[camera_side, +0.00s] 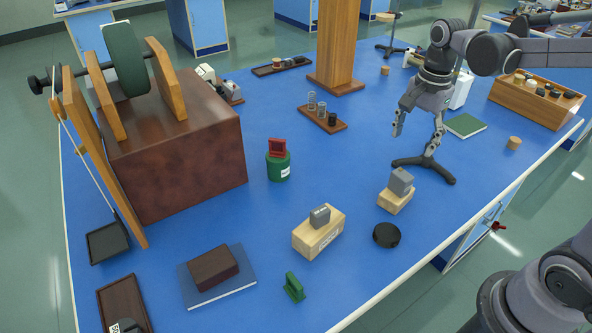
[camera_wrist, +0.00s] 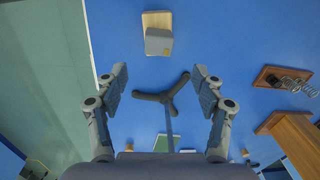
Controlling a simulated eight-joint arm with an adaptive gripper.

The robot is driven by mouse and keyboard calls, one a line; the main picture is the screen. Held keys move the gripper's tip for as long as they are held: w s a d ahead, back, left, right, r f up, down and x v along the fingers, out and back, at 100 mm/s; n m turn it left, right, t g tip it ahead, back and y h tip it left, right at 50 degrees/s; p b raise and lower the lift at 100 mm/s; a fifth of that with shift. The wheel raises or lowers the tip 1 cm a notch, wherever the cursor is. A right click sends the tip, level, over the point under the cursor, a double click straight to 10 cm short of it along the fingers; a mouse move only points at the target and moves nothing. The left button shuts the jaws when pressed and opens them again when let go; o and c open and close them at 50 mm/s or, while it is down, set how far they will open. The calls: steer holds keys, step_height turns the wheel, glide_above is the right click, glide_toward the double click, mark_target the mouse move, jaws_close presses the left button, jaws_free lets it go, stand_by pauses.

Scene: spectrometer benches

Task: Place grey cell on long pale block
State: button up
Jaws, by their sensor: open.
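Two grey pieces could be the grey cell, and I cannot tell which is meant. A grey cube (camera_side: 401,181) sits on a short pale block (camera_side: 394,202); in the wrist view the cube (camera_wrist: 158,41) overhangs this block (camera_wrist: 155,19). A smaller grey piece (camera_side: 320,216) stands on the long pale block (camera_side: 318,237), left of the short one in the side view. My gripper (camera_side: 416,138) is open and empty, above the table behind the grey cube. In the wrist view my gripper (camera_wrist: 158,75) has its fingers wide apart, with the cube beyond the fingertips.
A black three-legged base (camera_side: 423,170) stands below my gripper. A black round disc (camera_side: 386,235) lies near the short block and the front edge. A green cylinder (camera_side: 278,166) with a red frame stands to the left. A wooden column (camera_side: 337,45) rises behind.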

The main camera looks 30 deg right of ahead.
steer(key=s+a+n+t, duration=0.6)
steer(key=a+n, duration=0.1)
steer(key=n, duration=0.9)
steer(key=shift+a+f+n+t, duration=0.25)
steer(key=shift+a+n+t, duration=0.05)
steer(key=shift+a+n, duration=0.1)
